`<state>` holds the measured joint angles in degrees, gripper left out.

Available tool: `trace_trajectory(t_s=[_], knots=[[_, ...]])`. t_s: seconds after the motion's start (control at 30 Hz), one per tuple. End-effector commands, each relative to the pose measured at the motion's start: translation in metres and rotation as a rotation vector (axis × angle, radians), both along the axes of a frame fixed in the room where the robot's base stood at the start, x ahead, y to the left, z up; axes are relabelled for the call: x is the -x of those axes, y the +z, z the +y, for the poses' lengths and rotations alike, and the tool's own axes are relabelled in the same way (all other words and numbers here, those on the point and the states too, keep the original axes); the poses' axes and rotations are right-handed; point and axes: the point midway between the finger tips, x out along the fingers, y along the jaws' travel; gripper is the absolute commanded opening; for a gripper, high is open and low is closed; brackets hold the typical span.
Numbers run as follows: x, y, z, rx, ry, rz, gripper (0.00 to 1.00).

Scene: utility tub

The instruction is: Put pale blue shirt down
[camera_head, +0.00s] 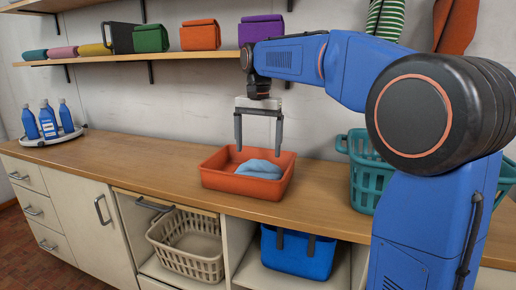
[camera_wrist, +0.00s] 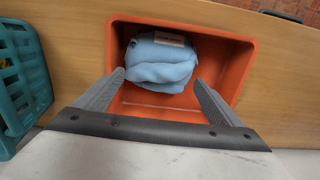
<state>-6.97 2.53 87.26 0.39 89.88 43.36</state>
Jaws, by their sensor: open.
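The pale blue shirt (camera_head: 259,169) lies bunched up inside the orange tub (camera_head: 221,183) on the wooden counter. In the wrist view the shirt (camera_wrist: 160,60) rests toward the left and far part of the tub (camera_wrist: 235,70), with a small pale label on its top. My gripper (camera_head: 258,148) is open and empty. It points down above the tub, with its fingers spread apart. In the wrist view the fingertips of my gripper (camera_wrist: 158,78) appear on either side of the shirt's near part, and I see no contact.
A teal basket (camera_head: 362,170) stands right of the tub. A tray (camera_head: 52,138) with several blue bottles is at the counter's left end. A shelf (camera_head: 175,56) with folded items runs above. A beige basket (camera_head: 187,245) and a blue bin (camera_head: 297,252) sit below. The counter left of the tub is clear.

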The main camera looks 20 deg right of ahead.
Motion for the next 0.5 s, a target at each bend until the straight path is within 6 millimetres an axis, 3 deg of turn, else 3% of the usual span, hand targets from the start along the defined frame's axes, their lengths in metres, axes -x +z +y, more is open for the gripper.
trace_trajectory(t_s=[0.5], knots=[[0.0,0.095,-0.001,0.0,0.0,-0.003,0.89]])
